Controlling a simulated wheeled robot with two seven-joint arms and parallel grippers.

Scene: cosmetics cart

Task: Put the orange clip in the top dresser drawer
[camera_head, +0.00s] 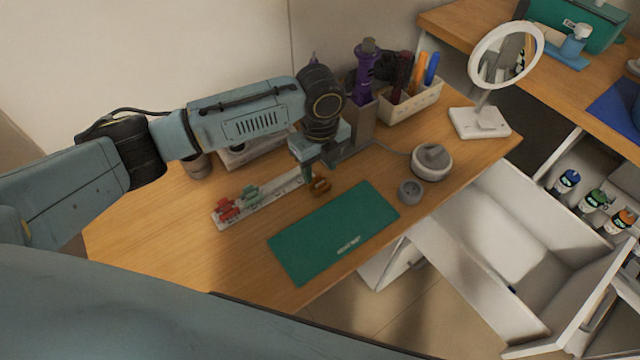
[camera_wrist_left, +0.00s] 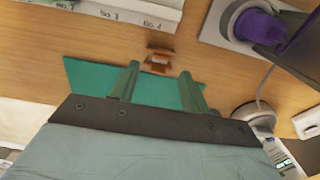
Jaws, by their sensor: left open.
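The orange clip (camera_head: 320,185) stands on the wooden table between the white strip and the green mat. In the left wrist view the clip (camera_wrist_left: 158,60) shows just beyond the fingertips, roughly in line with the gap between them. My left gripper (camera_head: 308,178) hangs over the table right beside the clip and partly covers it in the head view. Its two green fingers (camera_wrist_left: 159,75) are apart with nothing between them. A white drawer (camera_head: 450,245) is pulled open at the right, below the table level. My right gripper is not in view.
A white strip (camera_head: 262,198) holds red (camera_head: 227,209) and green (camera_head: 250,194) clips. The green mat (camera_head: 335,232) lies in front. A grey round device (camera_head: 431,162), a small grey cup (camera_head: 410,191) and a mirror (camera_head: 482,122) stand toward the right. A purple bottle (camera_head: 365,70) stands behind.

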